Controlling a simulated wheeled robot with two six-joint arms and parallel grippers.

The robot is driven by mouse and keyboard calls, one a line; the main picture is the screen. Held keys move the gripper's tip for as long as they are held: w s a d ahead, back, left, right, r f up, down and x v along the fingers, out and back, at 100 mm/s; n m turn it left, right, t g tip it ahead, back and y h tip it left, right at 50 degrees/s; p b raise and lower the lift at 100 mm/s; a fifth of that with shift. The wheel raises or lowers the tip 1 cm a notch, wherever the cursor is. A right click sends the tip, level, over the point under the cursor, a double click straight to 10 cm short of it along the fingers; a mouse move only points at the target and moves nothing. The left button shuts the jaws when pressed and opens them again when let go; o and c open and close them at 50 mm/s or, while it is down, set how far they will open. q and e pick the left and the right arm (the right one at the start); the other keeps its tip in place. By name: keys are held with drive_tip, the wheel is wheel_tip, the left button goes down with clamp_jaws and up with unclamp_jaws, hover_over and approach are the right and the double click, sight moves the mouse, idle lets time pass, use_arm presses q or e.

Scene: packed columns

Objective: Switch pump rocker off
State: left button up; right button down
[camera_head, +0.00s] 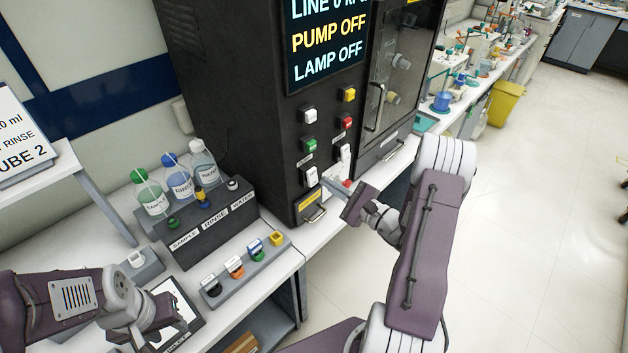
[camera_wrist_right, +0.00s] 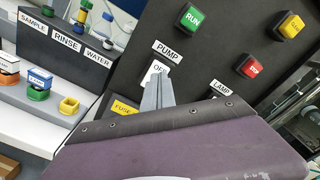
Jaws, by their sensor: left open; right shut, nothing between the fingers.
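The pump rocker (camera_head: 311,176) is a white switch low on the black cabinet front. In the right wrist view the rocker (camera_wrist_right: 155,71) sits under the PUMP label with OFF lettering visible; its lower part is hidden by my fingers. My right gripper (camera_head: 332,184) is shut and empty, its fingertips at the rocker; in the right wrist view the fingers (camera_wrist_right: 157,92) overlap its lower edge, and I cannot tell whether they touch. The display (camera_head: 328,40) reads PUMP OFF and LAMP OFF. My left gripper (camera_head: 172,325) is open and empty at the lower left, over the bench.
The lamp rocker (camera_head: 345,153), green RUN button (camera_wrist_right: 190,17) and red stop button (camera_wrist_right: 250,67) are close by. Bottles (camera_head: 180,181) and a rack of coloured caps (camera_head: 245,267) stand left.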

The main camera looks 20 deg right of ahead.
drive_tip(key=v, duration=0.4)
drive_tip(key=shift+w, duration=0.1)
idle(0.3)
